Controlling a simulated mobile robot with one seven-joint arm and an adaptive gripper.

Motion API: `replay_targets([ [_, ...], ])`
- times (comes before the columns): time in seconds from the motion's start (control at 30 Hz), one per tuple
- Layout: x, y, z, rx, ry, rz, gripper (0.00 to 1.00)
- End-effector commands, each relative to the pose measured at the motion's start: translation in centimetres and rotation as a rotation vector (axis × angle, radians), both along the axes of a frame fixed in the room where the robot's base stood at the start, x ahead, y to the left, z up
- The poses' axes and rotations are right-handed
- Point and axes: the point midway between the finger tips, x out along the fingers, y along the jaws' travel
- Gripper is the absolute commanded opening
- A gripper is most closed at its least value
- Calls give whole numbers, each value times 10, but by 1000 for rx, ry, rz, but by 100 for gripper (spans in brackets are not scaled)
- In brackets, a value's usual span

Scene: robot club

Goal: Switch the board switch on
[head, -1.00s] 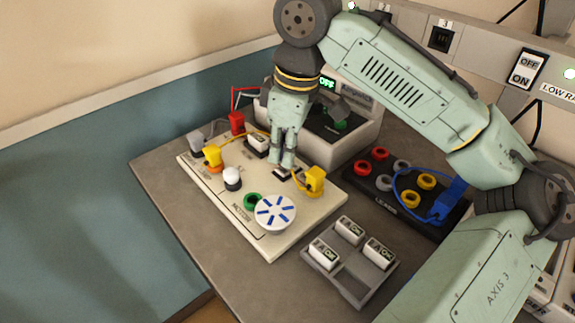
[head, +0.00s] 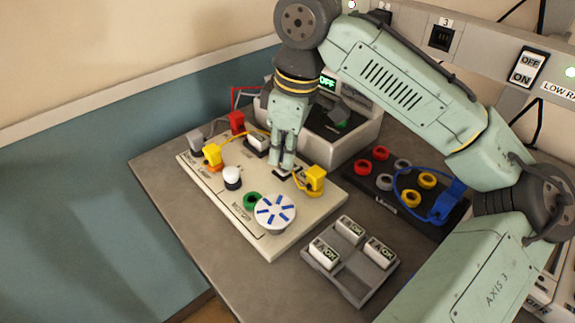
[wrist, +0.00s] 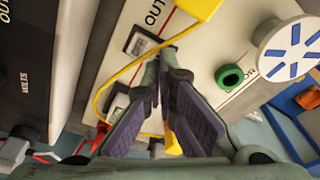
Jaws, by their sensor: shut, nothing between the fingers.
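The cream board (head: 240,215) lies on the grey bench and carries plugs, a yellow wire and a white disc with blue marks. The board switch (wrist: 143,42) shows in the wrist view as a small dark-framed square beside the lettering OUT. In the head view the switch is mostly hidden under my fingers, and I cannot read its position. My gripper (head: 283,166) is shut and empty, pointing down over the board. In the wrist view my fingertips (wrist: 160,57) are close beside the switch; I cannot tell whether they touch it.
Yellow plugs (head: 315,176) stand close to my fingers, with a yellow wire (wrist: 101,90). A meter (head: 345,145) reading OFF stands behind. A socket block (head: 390,200) and a grey tray (head: 352,283) with OK modules are to the right. Bench space left of the board is clear.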

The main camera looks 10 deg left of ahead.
Motion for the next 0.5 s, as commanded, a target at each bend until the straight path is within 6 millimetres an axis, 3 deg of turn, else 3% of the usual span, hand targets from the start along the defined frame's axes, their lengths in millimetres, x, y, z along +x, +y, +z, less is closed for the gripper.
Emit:
replay_targets([
  [0.5, 0, 0, -8, 0, 1, 1, 0],
])
